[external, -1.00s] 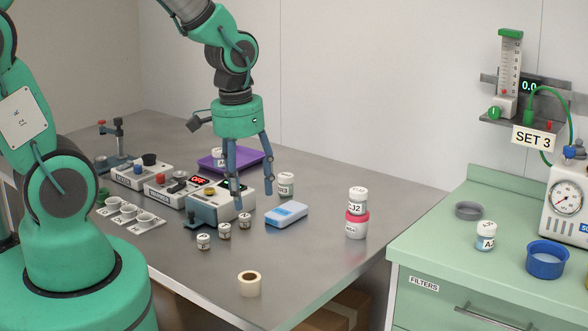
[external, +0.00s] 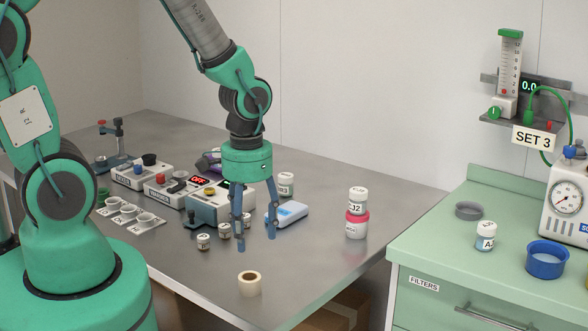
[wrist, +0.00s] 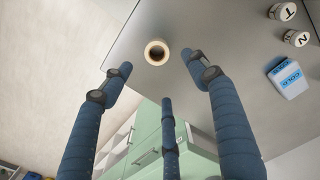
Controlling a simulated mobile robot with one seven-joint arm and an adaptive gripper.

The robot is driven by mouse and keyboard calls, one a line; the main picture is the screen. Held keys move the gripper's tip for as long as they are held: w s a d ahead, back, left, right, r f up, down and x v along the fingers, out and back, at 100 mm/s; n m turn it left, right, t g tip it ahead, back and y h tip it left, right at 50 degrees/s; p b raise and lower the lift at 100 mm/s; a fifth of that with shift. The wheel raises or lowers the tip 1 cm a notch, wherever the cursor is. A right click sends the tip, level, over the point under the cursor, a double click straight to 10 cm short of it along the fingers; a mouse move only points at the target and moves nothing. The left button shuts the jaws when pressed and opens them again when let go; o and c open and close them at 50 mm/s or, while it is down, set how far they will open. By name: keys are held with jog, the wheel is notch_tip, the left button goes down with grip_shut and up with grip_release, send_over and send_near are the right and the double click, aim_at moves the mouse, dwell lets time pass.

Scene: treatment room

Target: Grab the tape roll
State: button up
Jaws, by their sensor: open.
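The tape roll (external: 249,284) is a small cream-coloured ring that lies by itself near the table's front edge. In the wrist view the tape roll (wrist: 157,52) shows from above, just beyond the spread fingers, with its dark hole visible. My gripper (external: 255,240) is open and empty, pointing down. It hangs above the table, behind and above the tape roll, and is apart from it. In the wrist view my gripper's blue fingers (wrist: 160,85) are spread wide with nothing between them.
Small lidded jars (external: 204,242) stand left of my gripper, and a blue-and-white pack (external: 287,214) lies right behind it. Two stacked jars (external: 357,213) stand farther right. The table (external: 310,262) is bare around the tape roll. A green cabinet (external: 440,235) adjoins at right.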

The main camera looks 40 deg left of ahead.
jog(key=b, duration=0.1)
send_over(249, 283)
jog(key=shift+s+d+f, duration=0.1)
jog(key=shift+f, duration=0.95)
jog(key=shift+s+d+f, duration=0.1)
jog(key=shift+s+f, duration=0.05)
jog(key=shift+f, duration=0.9)
jog(key=shift+s+d+f, duration=0.1)
jog(key=shift+f, duration=0.95)
jog(key=shift+f, duration=0.1)
jog(key=shift+d+f+b, duration=0.1)
jog(key=shift+f+b, duration=0.8)
jog(key=shift+f, duration=1.6)
jog(key=c, duration=1.2)
